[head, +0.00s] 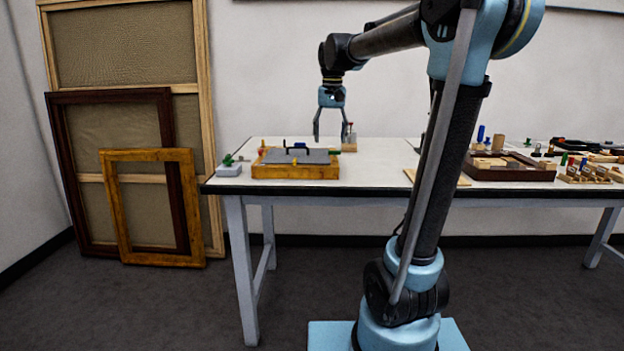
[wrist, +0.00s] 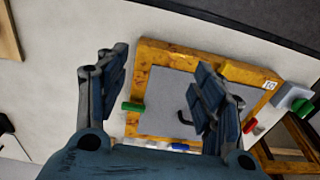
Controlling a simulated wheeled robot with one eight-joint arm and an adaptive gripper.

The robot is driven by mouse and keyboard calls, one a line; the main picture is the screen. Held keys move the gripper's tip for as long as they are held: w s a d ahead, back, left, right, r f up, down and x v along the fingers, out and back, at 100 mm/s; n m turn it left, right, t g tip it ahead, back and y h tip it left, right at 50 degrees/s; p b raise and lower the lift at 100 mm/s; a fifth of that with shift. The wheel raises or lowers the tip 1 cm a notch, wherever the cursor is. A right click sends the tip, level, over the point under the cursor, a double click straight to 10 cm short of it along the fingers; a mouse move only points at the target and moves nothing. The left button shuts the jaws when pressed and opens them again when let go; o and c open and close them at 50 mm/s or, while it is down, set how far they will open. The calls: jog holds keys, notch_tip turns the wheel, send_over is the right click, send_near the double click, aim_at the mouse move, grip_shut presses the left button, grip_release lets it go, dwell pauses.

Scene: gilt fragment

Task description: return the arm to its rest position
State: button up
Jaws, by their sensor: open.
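My gripper (head: 330,127) hangs from my arm above the white table (head: 390,179), pointing down, with its two fingers apart. In the wrist view the open fingers (wrist: 160,95) show dark blue with nothing between them that they touch. Below them lies a gilt-coloured frame (wrist: 153,57) with a grey panel (wrist: 165,85) inside it. In the head view the same frame (head: 295,171) sits at the left end of the table, in front of and below my gripper. My arm reaches up from its blue base and bends over toward the left.
A brown tray (head: 510,174) and a wooden rack (head: 585,176) stand on the table's right part. A small grey block with a green piece (head: 229,168) is at the left edge. The floor before the table is clear.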

jog(key=s+d+f, duration=0.4)
jog(key=s+f, duration=0.5)
jog(key=s+d+f+t, duration=0.1)
jog(key=s+d+f, duration=0.3)
jog(key=s+f, duration=0.5)
jog(key=s+d+f, duration=0.5)
jog(key=s+f, duration=0.4)
jog(key=s, duration=0.2)
jog(key=shift+n+t, duration=0.3)
jog(key=shift+d, duration=0.1)
